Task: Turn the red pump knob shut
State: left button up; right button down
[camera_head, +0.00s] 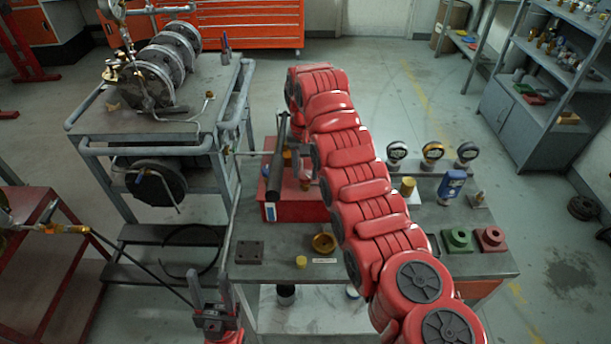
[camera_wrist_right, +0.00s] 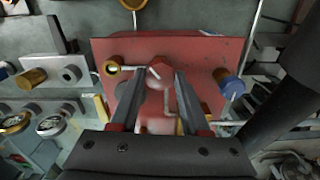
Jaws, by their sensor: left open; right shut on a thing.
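My right gripper (camera_head: 302,165) reaches down over the pump, partly hidden by my red right arm. In the right wrist view the gripper (camera_wrist_right: 158,80) has its two dark fingers on either side of the red knob (camera_wrist_right: 157,98), shut on it. The red pump body (camera_wrist_right: 205,52) lies behind. The knob is not clear in the head view. My left gripper (camera_head: 213,312) is open and empty at the lower left, in front of the bench and away from the pump.
The bench (camera_head: 275,275) holds a brass ring (camera_head: 324,243), a dark plate (camera_head: 250,252), several gauges (camera_head: 433,151), a green block (camera_head: 457,239) and a red block (camera_head: 490,238). A grey cart (camera_head: 170,145) stands close on the left. The black lever (camera_wrist_right: 285,85) is close right of the right gripper.

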jog(key=m+b, duration=0.2)
jog(key=m, duration=0.1)
jog(key=shift+f+m, duration=0.1)
jog(key=shift+m, duration=0.2)
jog(key=shift+m+b, duration=0.45)
jog(key=shift+m, duration=1.55)
jog(key=shift+c, duration=1.9)
grip_release()
jog(key=shift+r, duration=0.2)
